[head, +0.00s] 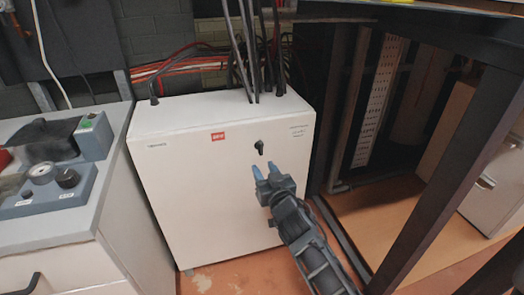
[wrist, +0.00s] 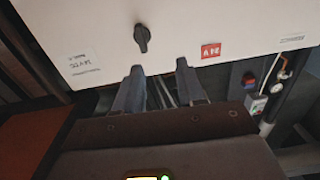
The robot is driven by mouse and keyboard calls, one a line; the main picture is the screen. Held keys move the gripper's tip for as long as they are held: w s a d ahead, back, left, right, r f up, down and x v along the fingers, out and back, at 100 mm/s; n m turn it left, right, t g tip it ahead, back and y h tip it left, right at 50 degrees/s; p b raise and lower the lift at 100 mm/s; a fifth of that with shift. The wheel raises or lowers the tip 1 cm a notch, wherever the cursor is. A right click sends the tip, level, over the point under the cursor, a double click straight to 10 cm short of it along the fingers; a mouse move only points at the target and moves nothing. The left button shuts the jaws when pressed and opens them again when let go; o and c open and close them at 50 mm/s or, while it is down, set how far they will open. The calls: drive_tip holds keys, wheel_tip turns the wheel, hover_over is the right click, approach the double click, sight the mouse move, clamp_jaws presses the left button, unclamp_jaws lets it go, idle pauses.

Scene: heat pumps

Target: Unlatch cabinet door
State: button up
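The white cabinet (head: 215,170) stands on the floor in the middle of the head view, and its front door looks shut. A small black latch knob (head: 259,147) sits on the upper right of the front. My gripper (head: 264,168) is just below the latch, with its two blue-tipped fingers apart and nothing between them. In the wrist view the latch (wrist: 141,38) shows beyond the fingers, slightly left of the gap between them. The gripper (wrist: 158,70) is open there too and appears apart from the latch.
A grey bench (head: 60,215) with a blue gauge box (head: 50,190) stands close on the left. Black cables (head: 245,50) rise from the cabinet top. A dark metal frame (head: 440,190) stands close on the right. A red label (head: 218,136) is on the cabinet front.

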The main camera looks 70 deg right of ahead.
drive_tip(key=h, duration=0.1)
approach(261, 146)
drive_tip(key=x, duration=0.2)
drive_tip(key=shift+m+g, duration=0.3)
drive_tip(key=shift+g, duration=0.1)
drive_tip(key=shift+r+x, duration=0.1)
drive_tip(key=shift+x, duration=1.7)
drive_tip(key=shift+r+x, duration=0.15)
drive_tip(key=shift+x, duration=1.7)
drive_tip(key=shift+c, duration=0.2)
clamp_jaws()
